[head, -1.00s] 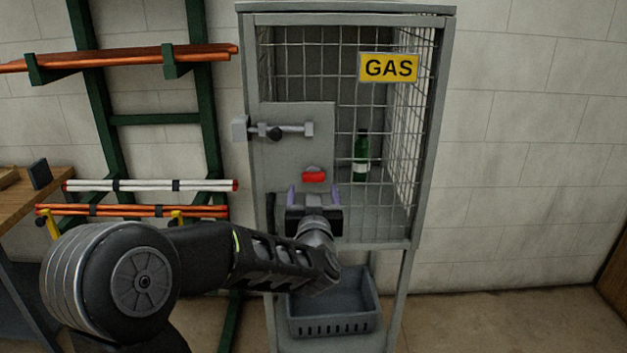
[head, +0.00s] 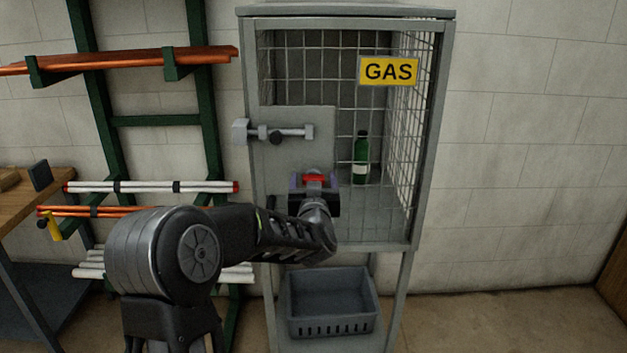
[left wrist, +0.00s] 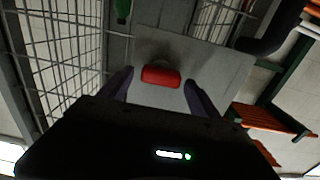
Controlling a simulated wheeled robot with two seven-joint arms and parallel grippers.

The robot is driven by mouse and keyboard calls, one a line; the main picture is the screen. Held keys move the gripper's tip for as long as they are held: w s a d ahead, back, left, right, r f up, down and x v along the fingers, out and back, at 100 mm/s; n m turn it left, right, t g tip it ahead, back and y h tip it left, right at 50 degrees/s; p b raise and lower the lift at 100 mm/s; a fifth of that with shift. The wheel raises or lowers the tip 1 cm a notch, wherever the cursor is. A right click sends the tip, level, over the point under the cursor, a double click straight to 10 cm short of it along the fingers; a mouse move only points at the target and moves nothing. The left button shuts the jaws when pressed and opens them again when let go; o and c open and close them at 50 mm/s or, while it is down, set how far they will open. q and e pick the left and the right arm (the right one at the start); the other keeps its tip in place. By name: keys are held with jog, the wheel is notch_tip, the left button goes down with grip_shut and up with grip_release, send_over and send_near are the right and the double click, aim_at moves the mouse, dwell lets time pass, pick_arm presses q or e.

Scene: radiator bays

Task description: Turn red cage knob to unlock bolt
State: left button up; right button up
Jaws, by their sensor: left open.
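The red knob (head: 315,178) sits on the grey plate (head: 290,155) of the gas cage door. In the left wrist view the red knob (left wrist: 160,77) lies between and just ahead of my fingertips. My left gripper (head: 313,182) is open, its two purple fingers to either side of the knob; I see no grip on it. The left wrist view also shows the gripper (left wrist: 158,85) open. The grey bolt (head: 280,132) with its dark handle lies horizontally above the knob and reaches the block at the cage's left edge. The gripper hides the lower plate. My right gripper is not in view.
A green bottle (head: 361,158) stands inside the mesh cage, right of the plate. A yellow GAS sign (head: 388,70) hangs on the mesh. A grey crate (head: 332,302) sits below the cage. A green rack (head: 160,120) with pipes stands at left.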

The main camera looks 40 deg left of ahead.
pick_arm(q)
jog(key=shift+c, duration=0.2)
jog(key=c, duration=1.3)
